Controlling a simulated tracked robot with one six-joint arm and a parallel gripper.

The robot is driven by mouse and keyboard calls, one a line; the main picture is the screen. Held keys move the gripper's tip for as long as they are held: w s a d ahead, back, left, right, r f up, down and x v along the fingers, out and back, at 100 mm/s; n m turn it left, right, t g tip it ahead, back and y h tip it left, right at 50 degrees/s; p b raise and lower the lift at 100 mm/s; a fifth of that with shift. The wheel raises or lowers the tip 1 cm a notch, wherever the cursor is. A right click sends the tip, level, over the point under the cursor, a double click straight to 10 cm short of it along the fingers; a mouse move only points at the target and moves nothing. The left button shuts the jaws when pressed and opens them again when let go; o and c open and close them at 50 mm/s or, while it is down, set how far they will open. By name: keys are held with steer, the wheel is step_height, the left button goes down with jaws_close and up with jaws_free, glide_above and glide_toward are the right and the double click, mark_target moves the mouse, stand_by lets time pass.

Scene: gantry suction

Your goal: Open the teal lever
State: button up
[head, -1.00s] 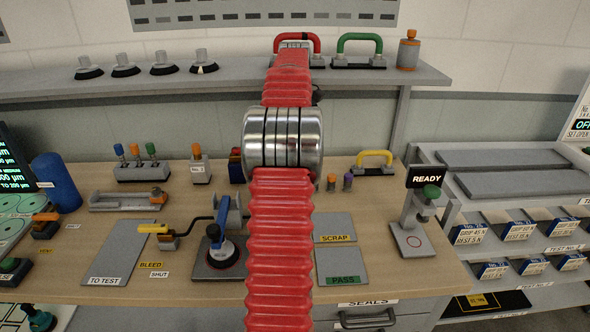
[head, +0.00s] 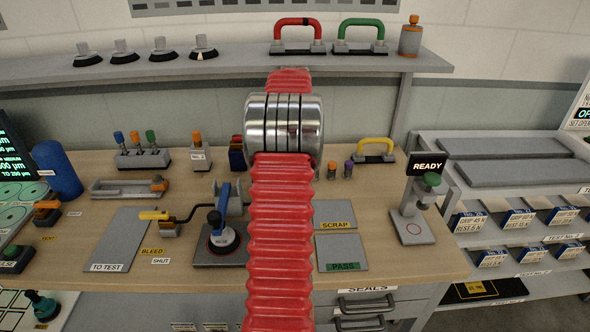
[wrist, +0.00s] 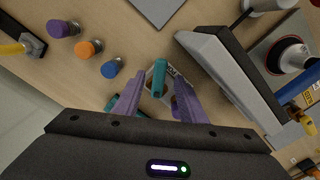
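The teal lever (wrist: 160,75) shows in the wrist view as a short upright-looking teal bar on a pale block with a small label. My gripper (wrist: 157,88) has its two purple fingers apart, one on each side of the lever. Gaps seem to show between the fingers and the lever, and I cannot tell whether either finger touches it. Another bit of teal shows behind the left finger. In the head view my red arm hides the lever and gripper.
In the wrist view, purple, orange and blue knobs (wrist: 112,68) stand to the left. A grey sloped block (wrist: 215,70) stands close on the right. In the head view, a yellow crank (head: 155,215) and a suction cup stand (head: 220,250) lie left of my arm.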

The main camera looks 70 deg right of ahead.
steer(key=shift+f, duration=2.2)
jaws_close()
